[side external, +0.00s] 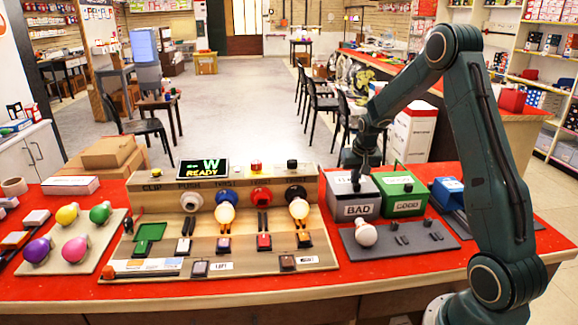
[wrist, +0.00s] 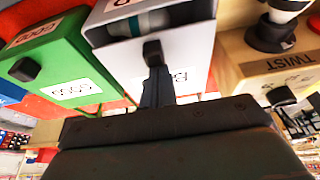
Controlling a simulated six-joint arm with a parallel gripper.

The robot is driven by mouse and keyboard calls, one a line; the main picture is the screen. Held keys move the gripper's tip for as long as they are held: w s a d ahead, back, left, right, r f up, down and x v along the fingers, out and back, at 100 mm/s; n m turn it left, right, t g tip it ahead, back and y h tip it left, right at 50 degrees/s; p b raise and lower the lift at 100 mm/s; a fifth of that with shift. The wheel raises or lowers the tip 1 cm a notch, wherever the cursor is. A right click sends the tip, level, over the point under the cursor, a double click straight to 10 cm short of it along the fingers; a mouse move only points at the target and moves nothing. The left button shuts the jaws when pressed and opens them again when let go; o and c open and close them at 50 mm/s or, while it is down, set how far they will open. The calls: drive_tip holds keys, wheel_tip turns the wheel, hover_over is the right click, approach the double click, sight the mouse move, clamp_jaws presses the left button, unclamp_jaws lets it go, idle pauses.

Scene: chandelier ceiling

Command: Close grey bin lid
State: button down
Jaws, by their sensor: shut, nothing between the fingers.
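The grey bin (side external: 352,207), labelled BAD, stands at the right of the table, left of the green bin. In the wrist view the grey bin (wrist: 198,52) has a gap in its top, and a white bulb (wrist: 145,22) shows inside. Part of its lid (wrist: 118,4), with a white label, shows beyond the gap at the top edge. My gripper (side external: 361,172) is shut and points down at the bin's top. In the wrist view my fingers (wrist: 157,88) reach a small black block; I cannot tell whether they touch it.
The green bin (side external: 402,203), labelled GOOD, stands close on the right with its black knob up. A blue bin (side external: 450,193) is beyond it. A grey board (side external: 400,241) with a white bulb (side external: 366,235) lies in front. The wooden test panel (side external: 225,225) is close on the left.

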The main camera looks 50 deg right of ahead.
sight(358, 186)
drive_tip(key=shift+s+a, duration=1.05)
drive_tip(key=shift+a, duration=0.05)
drive_tip(key=shift+s+f, duration=0.1)
drive_tip(key=shift+w+d, duration=1.6)
drive_tip(key=shift+w, duration=0.05)
drive_tip(key=v, duration=1)
drive_tip(key=shift+a+r, duration=0.15)
drive_tip(key=shift+r, duration=0.05)
